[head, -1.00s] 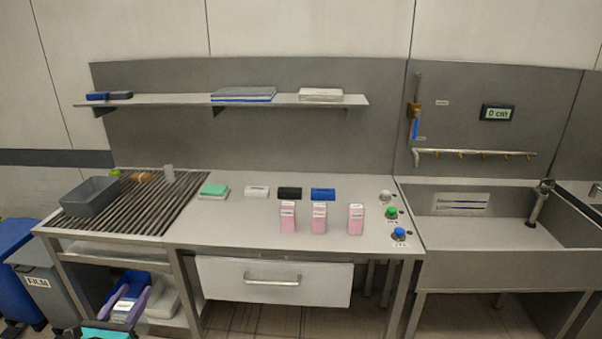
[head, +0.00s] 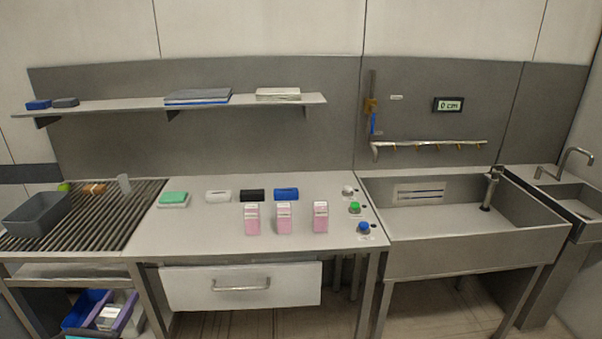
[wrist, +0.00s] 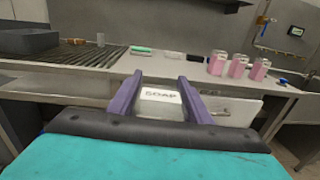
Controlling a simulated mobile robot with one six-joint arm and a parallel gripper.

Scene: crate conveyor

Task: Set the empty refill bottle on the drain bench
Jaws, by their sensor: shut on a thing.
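My gripper (wrist: 160,82) has purple fingers and is shut on a white, pale bottle (wrist: 160,96) marked SOAP. In the head view, my gripper (head: 110,298) is low at the bottom left, in front of the bench, with the bottle (head: 107,316) between its fingers. The drain bench (head: 92,218), a dark slatted top, is at the left, above and beyond my gripper. It also shows in the wrist view (wrist: 88,55) at the upper left. The bottle is apart from the bench.
A grey tub (head: 38,216), a clear cup (head: 124,183) and small items stand on the slats; their front right part is clear. Three pink bottles (head: 284,219) stand on the steel counter (head: 190,236). A drawer (head: 240,288) is below. A sink (head: 440,218) is at the right.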

